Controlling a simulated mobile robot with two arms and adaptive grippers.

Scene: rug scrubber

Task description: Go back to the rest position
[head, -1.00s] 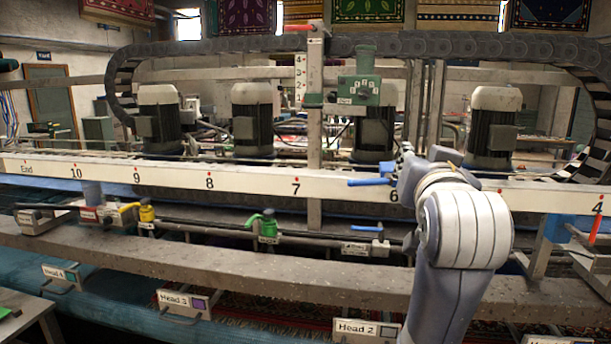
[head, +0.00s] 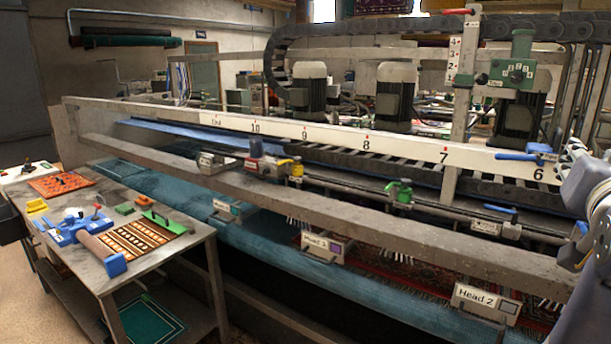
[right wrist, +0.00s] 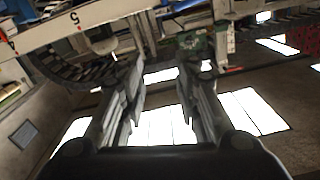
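My right arm (head: 592,205) comes in at the right edge of the head view. Its gripper is only partly in frame there, close to a blue lever (head: 525,156) on the numbered rail; whether they touch cannot be told. In the right wrist view my right gripper (right wrist: 163,78) has its two fingers spread apart, with nothing held between them. My left gripper does not show clearly in either view.
The long white numbered rail (head: 330,140) and the grey beam (head: 420,253) of the scrubber lie in front. A workbench (head: 100,290) with a blue tool (head: 75,230) and rug samples stands at left. Floor shows at the lower left.

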